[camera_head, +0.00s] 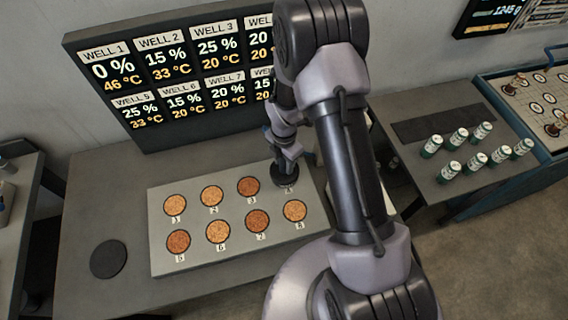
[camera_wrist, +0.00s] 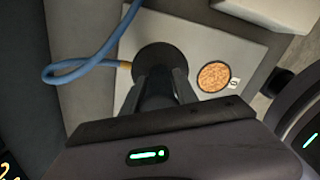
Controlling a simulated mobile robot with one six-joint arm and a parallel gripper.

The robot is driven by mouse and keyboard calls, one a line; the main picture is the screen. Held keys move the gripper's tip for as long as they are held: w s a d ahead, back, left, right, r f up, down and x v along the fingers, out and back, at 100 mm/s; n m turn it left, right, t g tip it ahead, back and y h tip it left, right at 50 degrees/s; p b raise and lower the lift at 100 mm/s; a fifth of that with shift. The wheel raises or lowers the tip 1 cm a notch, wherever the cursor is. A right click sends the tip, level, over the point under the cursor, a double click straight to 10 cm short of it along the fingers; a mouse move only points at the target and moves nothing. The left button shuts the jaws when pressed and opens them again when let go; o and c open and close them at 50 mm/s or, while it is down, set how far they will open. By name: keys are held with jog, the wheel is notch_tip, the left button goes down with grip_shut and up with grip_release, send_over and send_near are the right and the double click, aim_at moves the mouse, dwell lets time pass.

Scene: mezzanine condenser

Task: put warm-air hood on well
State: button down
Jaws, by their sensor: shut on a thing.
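The warm-air hood (camera_head: 284,177) is a dark round cap. It sits over the spot of well 4, at the right end of the back row of the pale well plate (camera_head: 163,250), and hides that well. My gripper (camera_head: 288,153) points down above it, shut on its handle. In the wrist view the hood (camera_wrist: 152,60) lies under my gripper (camera_wrist: 160,90), with a blue hose (camera_wrist: 85,67) running from its side. Whether it rests fully on the plate is hard to tell. The other wells, such as well 1 (camera_head: 175,205) and well 8 (camera_head: 294,211), hold brown grains and are uncovered.
A display (camera_head: 170,75) behind reads well 1 at 0 % and 46 °C; my arm hides part of it. A dark round pad (camera_head: 108,259) lies empty on the bench at left. Several green-and-white canisters (camera_head: 475,160) stand on the right-hand bench.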

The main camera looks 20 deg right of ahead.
jog(key=shift+w+f, duration=0.15)
jog(key=shift+f, duration=0.35)
jog(key=c, duration=0.9)
grip_release()
jog(key=shift+f, duration=0.1)
jog(key=shift+c, duration=0.2)
